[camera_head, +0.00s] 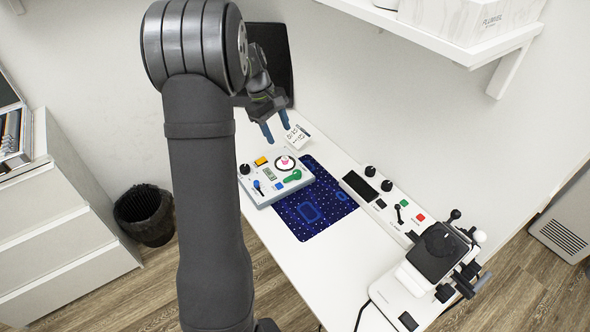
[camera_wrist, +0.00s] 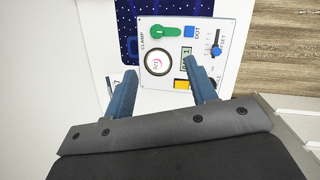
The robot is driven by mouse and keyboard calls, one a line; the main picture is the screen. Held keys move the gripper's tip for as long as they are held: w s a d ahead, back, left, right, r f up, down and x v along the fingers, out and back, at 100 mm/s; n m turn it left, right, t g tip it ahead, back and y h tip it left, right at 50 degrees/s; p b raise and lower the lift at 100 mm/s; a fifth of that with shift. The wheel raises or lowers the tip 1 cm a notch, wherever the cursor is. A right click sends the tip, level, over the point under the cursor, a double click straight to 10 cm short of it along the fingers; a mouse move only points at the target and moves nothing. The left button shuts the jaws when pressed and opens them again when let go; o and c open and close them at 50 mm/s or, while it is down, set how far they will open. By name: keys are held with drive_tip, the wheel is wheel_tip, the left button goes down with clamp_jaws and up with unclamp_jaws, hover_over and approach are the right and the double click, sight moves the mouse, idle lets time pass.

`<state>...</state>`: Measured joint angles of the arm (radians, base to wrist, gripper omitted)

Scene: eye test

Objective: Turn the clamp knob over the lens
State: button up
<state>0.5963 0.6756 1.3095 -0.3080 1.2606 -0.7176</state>
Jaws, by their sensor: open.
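A white control panel (camera_head: 262,200) lies on the table, and it fills the middle of the wrist view (camera_wrist: 232,28). Its green clamp knob (camera_head: 293,176) has a lever-like pointer; in the wrist view the knob (camera_wrist: 160,31) sits beside the CLAMP label, its pointer toward the blue DOT button. The round lens (camera_head: 285,163) has a dark ring and pale face. In the wrist view the lens (camera_wrist: 159,62) lies just below the knob, uncovered. My gripper (camera_head: 277,132) is open and empty above the panel's far edge. Its fingertips (camera_wrist: 160,66) flank the lens in the wrist view, apart from the knob.
The panel also has a yellow button (camera_head: 261,161), a blue slider (camera_head: 257,186) and a black knob (camera_head: 245,169). A blue patterned mat (camera_head: 335,205) lies beside it. A second panel (camera_head: 384,212) and a black-topped device (camera_head: 437,251) stand right. A card (camera_head: 298,138) lies behind.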

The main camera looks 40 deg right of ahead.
drive_tip(key=w+n, duration=0.1)
drive_tip(key=n, duration=0.5)
drive_tip(key=h, duration=0.1)
approach(297, 172)
drive_tip(key=shift+g, duration=0.3)
drive_tip(key=x, duration=0.8)
drive_tip(key=shift+f, duration=0.45)
